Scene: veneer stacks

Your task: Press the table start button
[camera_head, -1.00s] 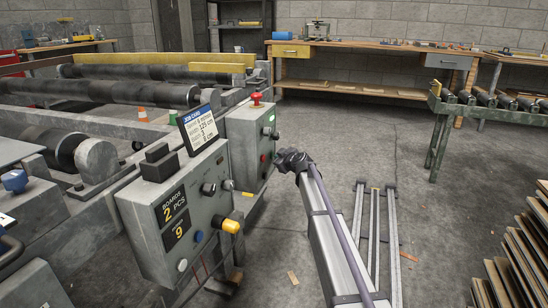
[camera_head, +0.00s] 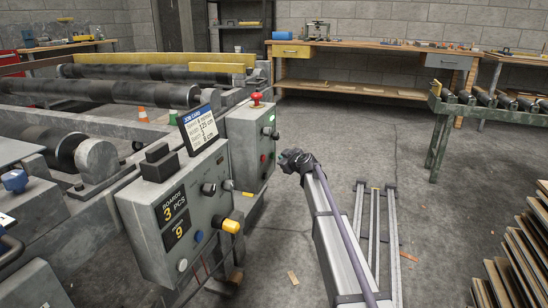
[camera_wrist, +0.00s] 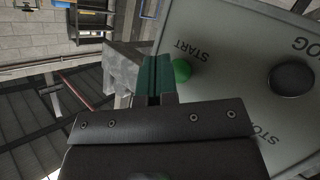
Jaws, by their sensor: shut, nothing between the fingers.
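In the wrist view the green start button (camera_wrist: 181,71) sits on a grey panel (camera_wrist: 225,75), beside the printed word START. My gripper (camera_wrist: 154,75) is shut and empty; its fingertips appear just left of the button in that view. I cannot tell whether they touch the panel. In the head view the grey control box (camera_head: 240,150) has a red mushroom button on top and a red button on its right face.
A roller table (camera_head: 130,90) lies behind. Stacked sheets (camera_head: 520,260) stand at the right.

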